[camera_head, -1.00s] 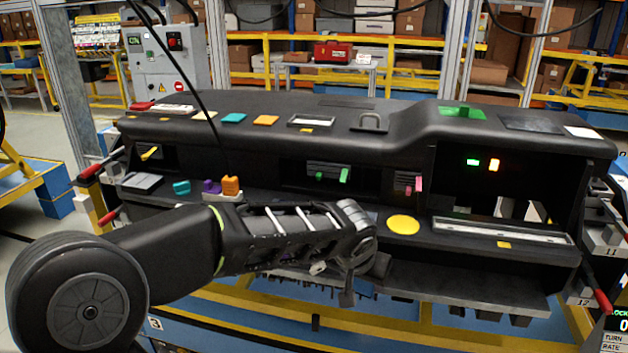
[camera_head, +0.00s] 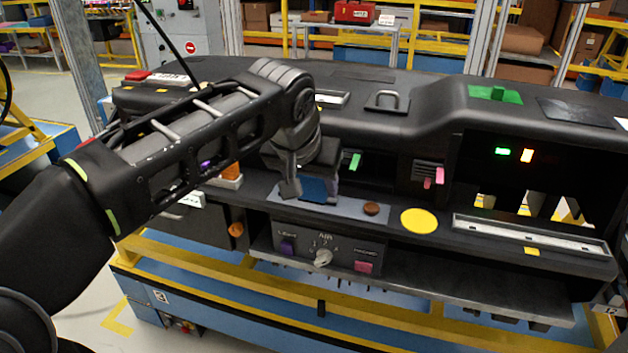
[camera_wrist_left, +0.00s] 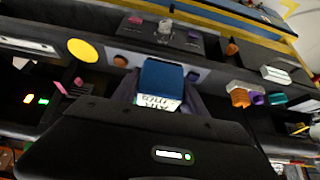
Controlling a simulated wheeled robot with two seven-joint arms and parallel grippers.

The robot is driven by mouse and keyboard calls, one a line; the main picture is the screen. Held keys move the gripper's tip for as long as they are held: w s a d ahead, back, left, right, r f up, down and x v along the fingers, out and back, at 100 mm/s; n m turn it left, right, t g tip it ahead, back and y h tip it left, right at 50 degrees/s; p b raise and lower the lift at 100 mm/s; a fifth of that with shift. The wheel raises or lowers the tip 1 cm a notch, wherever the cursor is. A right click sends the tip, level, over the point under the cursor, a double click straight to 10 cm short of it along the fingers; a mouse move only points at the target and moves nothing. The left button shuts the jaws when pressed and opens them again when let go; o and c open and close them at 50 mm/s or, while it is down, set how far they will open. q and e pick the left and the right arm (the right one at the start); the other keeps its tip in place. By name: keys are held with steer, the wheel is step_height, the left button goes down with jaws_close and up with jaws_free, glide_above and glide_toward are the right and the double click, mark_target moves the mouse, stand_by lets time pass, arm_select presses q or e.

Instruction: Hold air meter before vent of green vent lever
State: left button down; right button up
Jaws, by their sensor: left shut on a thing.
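The air meter, a small blue box (camera_head: 314,190), is between the fingers of my left gripper (camera_head: 312,184), which is shut on it. In the left wrist view the blue meter (camera_wrist_left: 161,76) has a white patterned end toward the camera, with a dark finger on each side. My gripper holds it in front of the dashboard's middle vent area, just above the ledge; I cannot tell the exact gap. The green vent lever (camera_head: 354,162) shows just right of the gripper. Its vent is mostly hidden behind my gripper. My right gripper is not in view.
Pink levers (camera_head: 434,178) and another vent (camera_head: 428,168) are to the right. The ledge has a brown knob (camera_head: 371,208) and a yellow disc (camera_head: 418,221). Below is a panel with an air dial (camera_head: 323,257). An orange block (camera_head: 231,171) is partly behind my arm.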

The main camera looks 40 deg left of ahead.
arm_select(q)
steer(key=shift+s, duration=0.1)
steer(key=shift+w+a+f+b, duration=0.15)
steer(key=shift+w+f+b, duration=0.05)
steer(key=shift+w+f, duration=0.3)
steer(key=shift+w+a+f+b, duration=0.2)
steer(key=shift+w+f, duration=0.15)
steer(key=shift+w, duration=0.2)
steer(key=w+f, duration=0.1)
steer(key=w+a, duration=0.1)
steer(key=w, duration=0.1)
steer(key=w+f, duration=0.1)
steer(key=w, duration=0.1)
steer(key=shift+w+a+f, duration=0.15)
steer(key=shift+a+f, duration=0.2)
steer(key=shift+w+a+f, duration=0.15)
steer(key=shift+w+a, duration=0.05)
steer(key=shift+w, duration=0.3)
steer(key=shift+w+a+f, duration=0.15)
steer(key=shift+w+a, duration=0.05)
steer(key=shift+w, duration=0.3)
steer(key=s+d+r, duration=0.1)
steer(key=s, duration=0.1)
steer(key=s+r, duration=0.1)
steer(key=s, duration=0.2)
steer(key=s+d+r+b, duration=0.1)
steer(key=s, duration=0.1)
steer(key=shift+s+d, duration=0.3)
steer(key=shift+d, duration=0.05)
